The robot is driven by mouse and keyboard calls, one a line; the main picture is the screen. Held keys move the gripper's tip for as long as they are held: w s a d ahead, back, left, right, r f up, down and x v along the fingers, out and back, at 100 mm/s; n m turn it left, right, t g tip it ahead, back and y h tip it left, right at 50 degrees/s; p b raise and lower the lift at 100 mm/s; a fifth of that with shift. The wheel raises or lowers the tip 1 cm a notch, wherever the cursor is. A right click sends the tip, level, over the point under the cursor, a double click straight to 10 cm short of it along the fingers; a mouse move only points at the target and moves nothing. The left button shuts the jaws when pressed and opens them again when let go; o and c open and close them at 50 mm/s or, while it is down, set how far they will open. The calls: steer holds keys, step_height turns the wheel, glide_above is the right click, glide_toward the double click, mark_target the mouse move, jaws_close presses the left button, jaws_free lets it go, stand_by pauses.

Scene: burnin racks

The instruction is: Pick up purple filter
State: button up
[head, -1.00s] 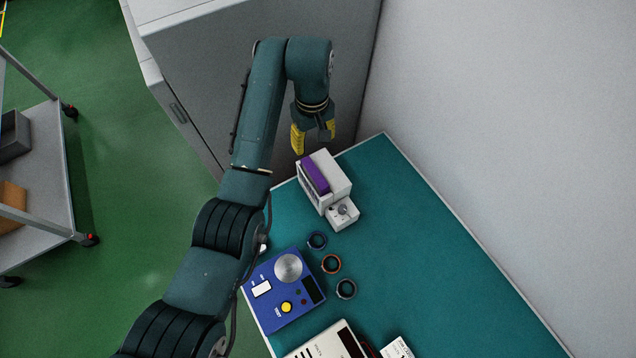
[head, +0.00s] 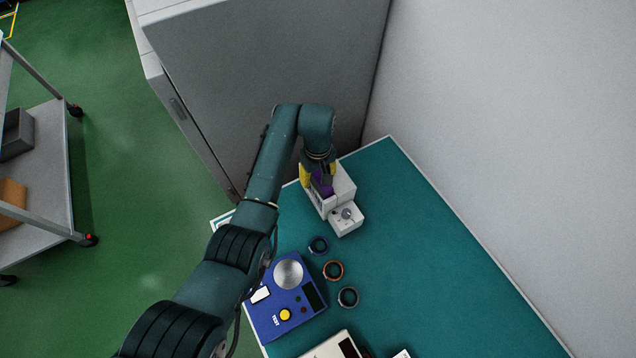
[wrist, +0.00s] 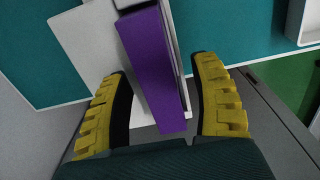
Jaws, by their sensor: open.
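The purple filter (wrist: 155,70) is a long purple block seated in a white device (head: 345,188) at the far end of the teal bench. It also shows in the head view (head: 323,188), partly hidden by my gripper. My gripper (wrist: 165,110) is open, with a yellow-backed, dark-padded finger on each side of the filter's near end. Gaps show between both fingers and the filter in the wrist view. In the head view my gripper (head: 316,182) is right over the device.
A blue tester (head: 283,300) and several small rings, one of them orange (head: 333,270), lie on the teal bench (head: 420,260) nearer me. A grey cabinet (head: 270,70) stands close behind the arm. The bench's right side is clear.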

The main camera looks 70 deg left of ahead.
jaws_close()
stand_by(0.5)
